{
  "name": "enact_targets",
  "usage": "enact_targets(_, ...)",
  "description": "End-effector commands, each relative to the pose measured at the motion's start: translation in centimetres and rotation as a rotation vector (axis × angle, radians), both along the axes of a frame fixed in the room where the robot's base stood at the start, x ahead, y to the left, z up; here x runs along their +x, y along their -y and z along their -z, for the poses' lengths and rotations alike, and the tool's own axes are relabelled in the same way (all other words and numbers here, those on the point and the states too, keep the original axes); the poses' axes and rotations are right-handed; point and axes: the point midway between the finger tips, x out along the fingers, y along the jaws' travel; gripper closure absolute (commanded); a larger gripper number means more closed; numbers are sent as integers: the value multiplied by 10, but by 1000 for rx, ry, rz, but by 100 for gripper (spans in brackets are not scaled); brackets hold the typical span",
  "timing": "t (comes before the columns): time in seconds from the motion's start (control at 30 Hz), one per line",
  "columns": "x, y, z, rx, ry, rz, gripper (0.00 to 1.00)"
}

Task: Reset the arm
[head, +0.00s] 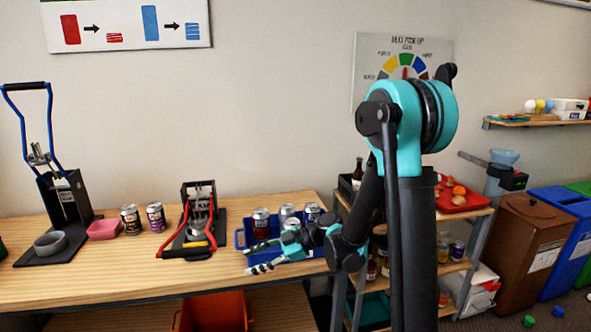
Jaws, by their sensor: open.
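My arm rises at the right of the head view and bends down to the left. My gripper (262,256) is at the front of the wooden table (110,290), in front of the blue crate (241,240). Its jaws are open, and no object shows between them. The gripper and wrist hide part of the crate. Several cans stand in the crate, among them a dark red can (261,222).
On the table stand a tall blue-handled press (60,190), a pink bowl (104,230), two cans (131,220) and a red-handled crusher (200,225). A shelf unit with a red tray (460,203) is behind my arm. Bins (535,250) stand at right.

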Motion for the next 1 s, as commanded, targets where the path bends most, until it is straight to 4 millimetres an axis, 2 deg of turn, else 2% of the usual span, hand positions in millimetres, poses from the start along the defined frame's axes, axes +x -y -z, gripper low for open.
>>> enact_targets(0.2,-16,72,19,-269,-294,351,56)
enact_targets(0.4,-37,146,38,-443,-519,747,56)
enact_targets(0.7,-81,262,60,-530,-740,1406,56)
enact_targets(0.83,-97,297,64,-510,-777,1623,56)
enact_targets(1.0,-107,320,67,-481,-795,1766,56)
